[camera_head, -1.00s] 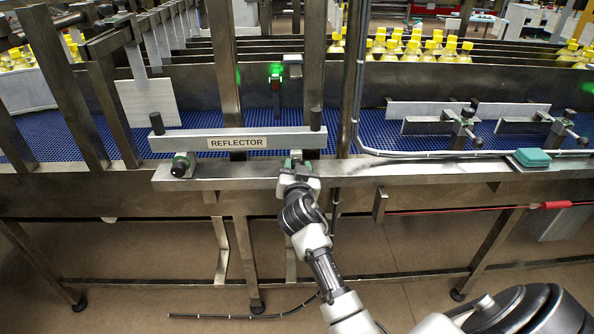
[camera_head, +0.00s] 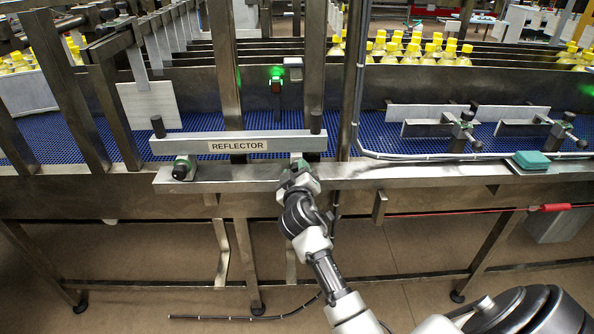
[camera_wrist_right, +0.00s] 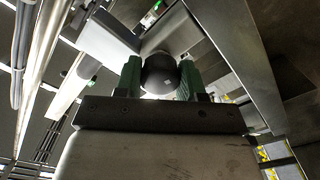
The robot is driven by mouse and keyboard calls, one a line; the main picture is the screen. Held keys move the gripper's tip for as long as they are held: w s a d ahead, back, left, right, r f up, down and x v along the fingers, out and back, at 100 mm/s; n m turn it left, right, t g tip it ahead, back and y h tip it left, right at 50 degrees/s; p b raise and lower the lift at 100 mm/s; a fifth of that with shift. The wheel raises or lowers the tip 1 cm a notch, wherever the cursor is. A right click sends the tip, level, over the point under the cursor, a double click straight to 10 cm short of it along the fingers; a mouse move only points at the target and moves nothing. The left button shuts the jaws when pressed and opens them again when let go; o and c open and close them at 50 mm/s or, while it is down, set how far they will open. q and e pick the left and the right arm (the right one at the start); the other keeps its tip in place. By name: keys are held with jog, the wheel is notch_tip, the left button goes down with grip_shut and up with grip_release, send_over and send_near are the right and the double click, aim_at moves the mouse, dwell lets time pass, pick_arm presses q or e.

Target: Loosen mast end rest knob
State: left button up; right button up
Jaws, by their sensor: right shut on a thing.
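A grey bar labelled REFLECTOR (camera_head: 270,145) lies level along the conveyor's front, with a dark upright peg at each end. A black knob (camera_head: 180,172) on a green-and-metal rest sits under its left end. My right gripper (camera_head: 298,166) is at the rest under the bar's right end. In the right wrist view its green fingers (camera_wrist_right: 158,78) are shut on a round black knob (camera_wrist_right: 160,73), one on each side. In the head view the gripper hides this knob. My left gripper is not in view.
A steel rail (camera_head: 420,172) runs along the front, with a teal box (camera_head: 531,159) on it at right. A steel post (camera_head: 312,60) and a cable (camera_head: 358,90) rise near the gripper. The blue belt (camera_head: 400,130) lies behind. Yellow-capped bottles (camera_head: 420,48) stand farther back.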

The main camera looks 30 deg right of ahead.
jog(key=shift+n, duration=1)
jog(key=shift+r, duration=0.1)
jog(key=o, duration=0.9)
jog(key=shift+w, duration=0.1)
jog(key=b+v, duration=0.2)
jog(key=v, duration=0.9)
jog(key=shift+d, duration=0.15)
